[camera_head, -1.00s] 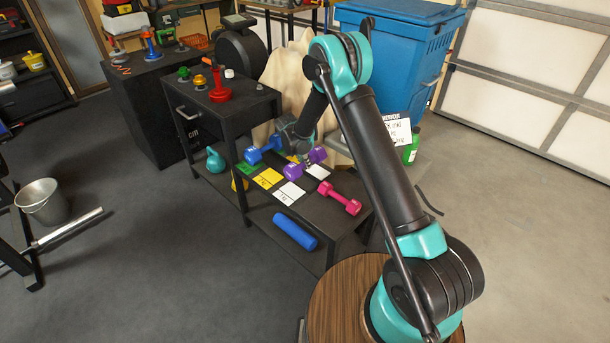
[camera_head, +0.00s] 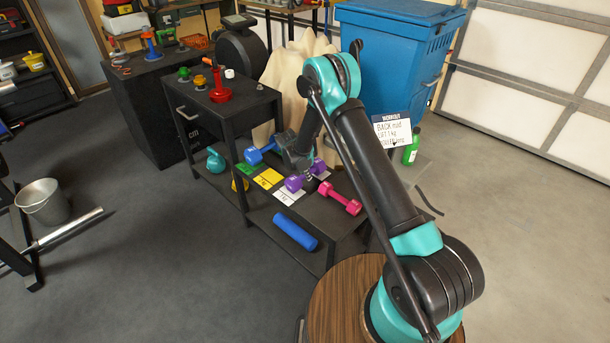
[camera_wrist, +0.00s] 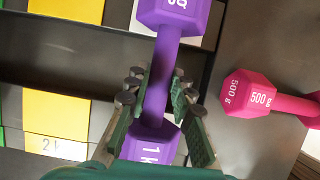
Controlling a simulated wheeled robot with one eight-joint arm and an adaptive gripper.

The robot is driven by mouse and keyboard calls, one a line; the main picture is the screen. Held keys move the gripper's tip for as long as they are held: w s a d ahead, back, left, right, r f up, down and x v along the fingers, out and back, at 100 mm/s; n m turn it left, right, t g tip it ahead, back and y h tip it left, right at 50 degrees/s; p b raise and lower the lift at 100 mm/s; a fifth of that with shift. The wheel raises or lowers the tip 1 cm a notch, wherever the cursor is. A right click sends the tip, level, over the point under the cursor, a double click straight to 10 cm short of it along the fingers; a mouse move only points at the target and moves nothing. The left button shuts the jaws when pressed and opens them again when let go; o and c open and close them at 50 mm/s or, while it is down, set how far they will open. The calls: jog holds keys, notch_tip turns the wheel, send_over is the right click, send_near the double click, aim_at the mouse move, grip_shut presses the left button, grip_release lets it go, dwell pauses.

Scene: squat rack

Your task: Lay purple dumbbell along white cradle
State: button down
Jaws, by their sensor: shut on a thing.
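The purple dumbbell (camera_head: 293,184) is at the shelf's front part, over the white-marked place (camera_head: 289,196); its far head shows just past my gripper. My gripper (camera_wrist: 157,95) is shut on its handle, with a finger on each side. In the wrist view the purple dumbbell (camera_wrist: 172,14) runs nearly lengthwise, and its near head lies close to the palm. A strip of white (camera_wrist: 140,22) shows beside the far head. No separate cradle shape is clear. I cannot tell if the dumbbell touches the surface.
A pink dumbbell (camera_head: 340,198) lies to the right, close by. A blue dumbbell (camera_head: 260,154) lies to the left, with green and yellow (camera_head: 268,178) markings near it. A workout sign (camera_head: 392,130) stands behind.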

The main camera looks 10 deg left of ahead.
jog(key=shift+f, duration=0.1)
jog(key=c, duration=1.3)
grip_release()
